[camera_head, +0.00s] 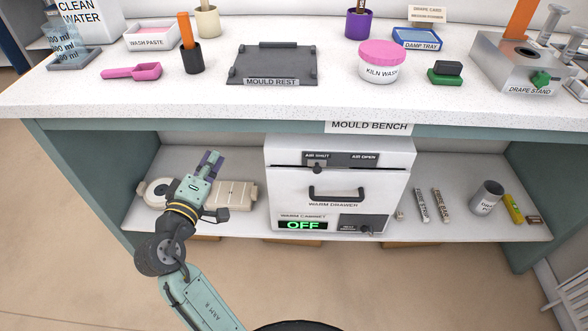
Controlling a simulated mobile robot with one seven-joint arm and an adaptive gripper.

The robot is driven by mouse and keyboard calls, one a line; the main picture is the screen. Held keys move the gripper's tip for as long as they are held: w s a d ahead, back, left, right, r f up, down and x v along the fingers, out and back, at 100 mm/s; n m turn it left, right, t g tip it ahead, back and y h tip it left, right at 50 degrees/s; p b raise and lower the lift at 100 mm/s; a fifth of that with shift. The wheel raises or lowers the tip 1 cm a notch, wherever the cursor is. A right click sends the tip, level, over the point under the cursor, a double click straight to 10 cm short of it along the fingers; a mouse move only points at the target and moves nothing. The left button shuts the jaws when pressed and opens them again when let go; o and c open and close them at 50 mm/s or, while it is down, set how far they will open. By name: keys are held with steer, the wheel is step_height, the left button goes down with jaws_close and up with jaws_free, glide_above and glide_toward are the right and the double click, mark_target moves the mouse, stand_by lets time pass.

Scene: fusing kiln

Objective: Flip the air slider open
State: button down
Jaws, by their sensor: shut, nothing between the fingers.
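The white warm cabinet (285,190) stands on the shelf under the bench. Near its top a grey strip is lettered AIR SHUT on the left and AIR OPEN on the right. The air slider's small dark knob (317,169) sits on this strip at the left, below AIR SHUT. My gripper (210,158) is to the left of the cabinet, over the shelf, with its fingers pointing up and away in the picture. It is shut, empty and apart from the cabinet.
Below the slider are the warm drawer's dark handle (336,192) and a green OFF display (303,225). A beige item (236,194) lies on the shelf behind my gripper. The bench top (210,97) overhangs the shelf. The floor in front is clear.

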steer(key=s+d+f+m+g+h, duration=0.1)
steer(key=s+d+f+g+h, duration=0.2)
steer(key=d+f+h, duration=0.3)
steer(key=s+d, duration=0.1)
steer(key=d, duration=0.3)
steer(key=shift+g+h, duration=0.3)
steer(key=shift+s, duration=0.1)
steer(key=p, duration=0.2)
glide_toward(310, 162)
steer(key=w+a, duration=0.1)
steer(key=w, duration=0.2)
steer(key=d, duration=0.1)
steer(key=w+d+p, duration=0.1)
steer(key=d, duration=0.1)
steer(key=shift+w+d+f, duration=0.15)
steer(key=shift+d, duration=0.25)
